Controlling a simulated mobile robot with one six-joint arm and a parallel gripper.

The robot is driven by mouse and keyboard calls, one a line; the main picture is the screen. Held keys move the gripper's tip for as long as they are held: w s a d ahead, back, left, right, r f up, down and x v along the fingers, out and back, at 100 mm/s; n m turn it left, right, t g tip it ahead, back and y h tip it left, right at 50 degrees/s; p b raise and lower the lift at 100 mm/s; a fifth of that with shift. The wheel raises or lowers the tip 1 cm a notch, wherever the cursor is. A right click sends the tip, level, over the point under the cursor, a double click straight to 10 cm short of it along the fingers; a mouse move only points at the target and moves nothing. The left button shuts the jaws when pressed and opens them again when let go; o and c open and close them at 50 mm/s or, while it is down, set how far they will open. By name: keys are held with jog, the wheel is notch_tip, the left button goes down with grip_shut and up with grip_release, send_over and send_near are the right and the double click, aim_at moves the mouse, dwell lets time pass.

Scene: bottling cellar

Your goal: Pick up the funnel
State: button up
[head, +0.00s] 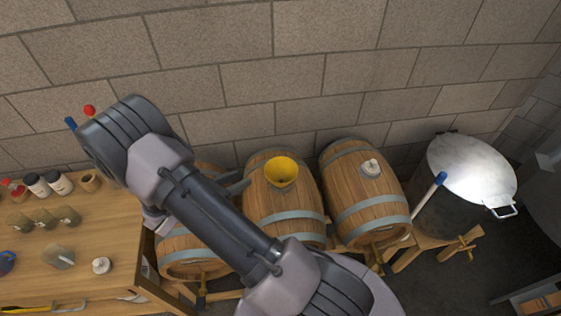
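The yellow funnel (282,174) sits mouth up on top of the middle barrel (285,210), towards its far end. My arm crosses the view from the lower middle to the upper left and folds back. Dark finger parts of my gripper (238,184) show past the arm's edge, just left of the funnel and apart from it in the picture. The rest of the gripper is hidden behind the arm, so its opening cannot be seen.
A right barrel (363,195) with a pale bung (371,168) and a left barrel (195,257), partly hidden, flank the middle one. A lidded metal pot (470,168) stands far right. A wooden table (95,245) with jars is at left. A block wall (300,60) closes the back.

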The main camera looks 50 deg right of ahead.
send_near(274, 161)
jog(key=x, duration=0.8)
jog(key=shift+f+b, duration=0.15)
jog(key=shift+b, duration=0.15)
jog(key=shift+a, duration=0.1)
grip_shut()
